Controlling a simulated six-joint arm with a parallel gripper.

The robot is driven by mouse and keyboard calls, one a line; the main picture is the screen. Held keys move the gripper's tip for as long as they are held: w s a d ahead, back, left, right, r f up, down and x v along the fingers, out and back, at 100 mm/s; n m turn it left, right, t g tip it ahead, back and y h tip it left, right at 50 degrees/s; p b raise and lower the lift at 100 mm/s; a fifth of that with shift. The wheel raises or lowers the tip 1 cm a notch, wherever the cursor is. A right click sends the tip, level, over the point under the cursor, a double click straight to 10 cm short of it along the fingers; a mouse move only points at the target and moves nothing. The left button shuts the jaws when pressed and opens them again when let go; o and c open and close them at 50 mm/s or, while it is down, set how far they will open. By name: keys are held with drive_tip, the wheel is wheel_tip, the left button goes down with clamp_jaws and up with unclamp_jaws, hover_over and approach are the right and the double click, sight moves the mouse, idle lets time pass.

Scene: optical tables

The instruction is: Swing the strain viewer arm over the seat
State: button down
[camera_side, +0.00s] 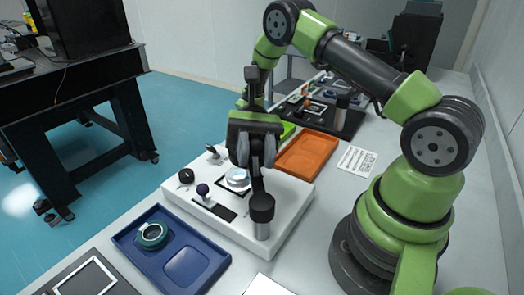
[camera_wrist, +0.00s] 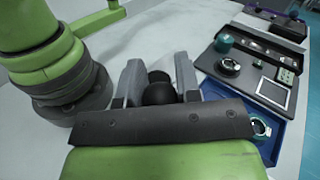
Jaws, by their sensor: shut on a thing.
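The white instrument base (camera_side: 285,215) stands on the table. A silver post with a black cap (camera_side: 262,208) rises near its front right corner. The black strain viewer arm (camera_side: 257,183) runs from this cap up to my gripper (camera_side: 254,152). My gripper is shut on the viewer arm, and its fingers hide the far end. In the wrist view a dark round part (camera_wrist: 159,94) lies between the grey fingers of my gripper (camera_wrist: 159,80). The seat, holding a pale clear disc (camera_side: 237,177), is just left of my fingers. Whether the viewer arm lies over it I cannot tell.
Small knobs (camera_side: 202,189) stand on the base's left side. A blue tray (camera_side: 190,265) with a green-ringed part (camera_side: 152,235) lies in front. An orange tray (camera_side: 308,153) and a printed sheet (camera_side: 357,160) lie behind, with a dark tray (camera_side: 340,122) farther back.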

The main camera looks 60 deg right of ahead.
drive_tip(key=shift+w+a+n+g+h, duration=0.1)
drive_tip(key=shift+w+n+g+h, duration=0.05)
drive_tip(key=shift+n+g+h, duration=0.25)
drive_tip(key=c, duration=0.8)
unclamp_jaws()
